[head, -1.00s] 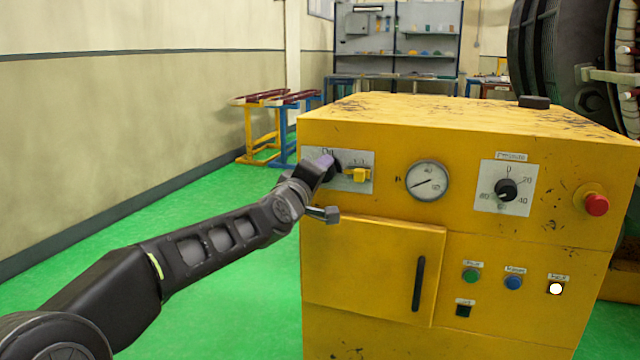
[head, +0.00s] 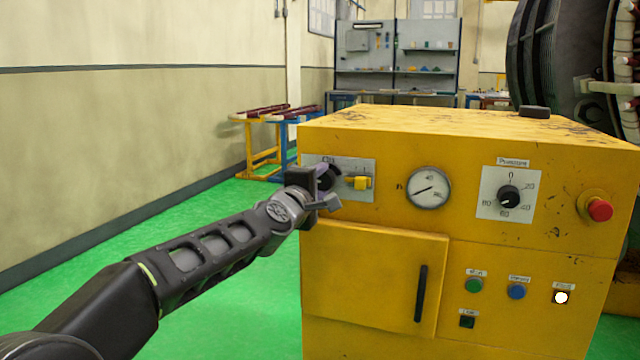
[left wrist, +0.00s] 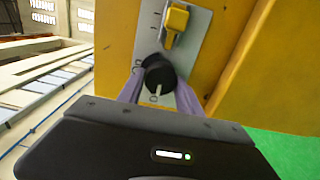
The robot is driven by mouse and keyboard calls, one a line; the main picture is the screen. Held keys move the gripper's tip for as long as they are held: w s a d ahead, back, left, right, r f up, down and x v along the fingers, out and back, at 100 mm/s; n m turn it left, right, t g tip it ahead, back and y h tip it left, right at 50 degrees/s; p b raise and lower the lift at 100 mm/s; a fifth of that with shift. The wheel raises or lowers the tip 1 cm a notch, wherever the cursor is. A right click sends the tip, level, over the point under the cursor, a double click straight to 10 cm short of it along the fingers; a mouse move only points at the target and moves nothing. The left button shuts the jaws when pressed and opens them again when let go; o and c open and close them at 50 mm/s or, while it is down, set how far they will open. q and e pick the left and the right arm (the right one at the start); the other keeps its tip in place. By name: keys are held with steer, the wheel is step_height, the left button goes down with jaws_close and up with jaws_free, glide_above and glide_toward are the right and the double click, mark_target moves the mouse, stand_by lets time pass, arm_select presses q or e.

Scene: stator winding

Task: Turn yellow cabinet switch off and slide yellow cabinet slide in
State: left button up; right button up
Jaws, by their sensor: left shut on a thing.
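The yellow cabinet (head: 375,275) stands in front of me. Its switch is a round black knob (left wrist: 160,74) with a white pointer mark on a grey plate (left wrist: 190,45). In the left wrist view the mark faces my gripper, near a "0". My left gripper (left wrist: 156,88) is shut on this knob, one purple finger on each side. In the head view my left gripper (head: 326,190) covers most of the knob. The yellow slide (head: 360,183) sits on the same plate, right of the knob, and also shows in the left wrist view (left wrist: 175,22), apart from my fingers.
A gauge (head: 429,188), a pressure dial (head: 509,196) and a red button (head: 599,209) are on the panel to the right. A door with a black handle (head: 421,293) is below. Green floor is clear at left, before the wall.

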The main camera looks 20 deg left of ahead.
arm_select(q)
steer(key=o, duration=1.4)
steer(key=shift+c, duration=0.2)
steer(key=s, duration=0.7)
steer(key=shift+s+b, duration=0.35)
steer(key=shift+s, duration=0.05)
